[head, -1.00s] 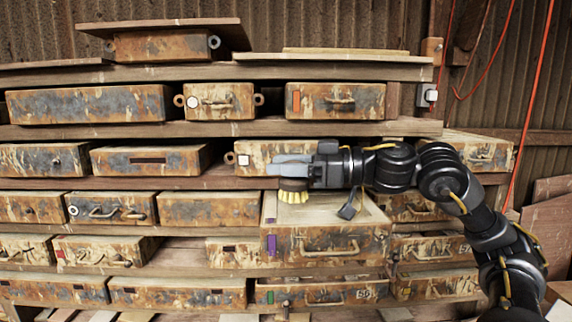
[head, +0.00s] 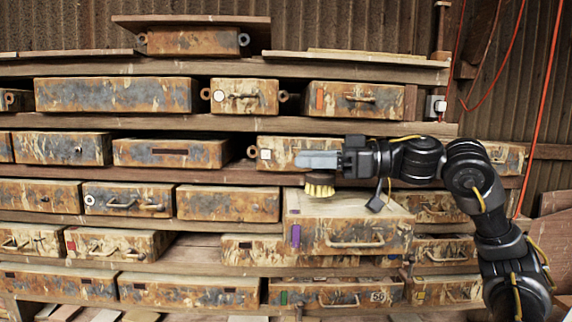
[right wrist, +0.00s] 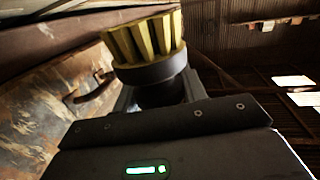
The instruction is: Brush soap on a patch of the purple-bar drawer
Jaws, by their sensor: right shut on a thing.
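The purple-bar drawer (head: 350,236) juts out from the rack right of centre in the head view. Its purple bar (head: 295,236) is at the left end of its rusty front, and its pale top faces up. My right gripper (head: 338,162) is shut on a brush with yellow bristles (head: 319,190). The bristles point down at the back left of the drawer's top. I cannot tell whether they touch it. In the right wrist view the brush (right wrist: 147,45) stands out beyond the gripper, with a rusty drawer front and handle to its left. My left gripper is not in view.
A white-square drawer (head: 285,150) sits just behind and above the brush. Other rusty drawers fill the wooden shelves around. A shelf board (head: 225,175) runs left of the brush. Red cables (head: 545,100) hang at the right.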

